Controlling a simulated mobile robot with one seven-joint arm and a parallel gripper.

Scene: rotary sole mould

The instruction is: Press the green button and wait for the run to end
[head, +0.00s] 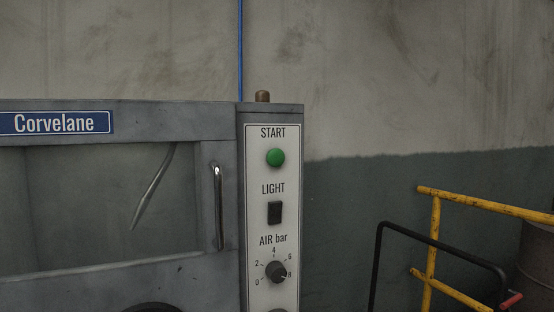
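The green button (275,157) sits under the word START near the top of the white control panel (260,228). The panel is on the right side of the grey Corvelane machine (180,110). The button looks unobstructed, and I cannot tell whether it is pressed in. A window (90,210) with a vertical metal handle (218,207) is left of the panel; a thin curved metal piece (153,186) shows in it. My gripper is not in view.
Below the button are a black LIGHT switch (274,213) and an AIR bar knob (275,272). A brown cap (262,96) stands on the machine's top. At right are a yellow railing (434,235), a black bar handle (440,243) and a brown drum (538,255).

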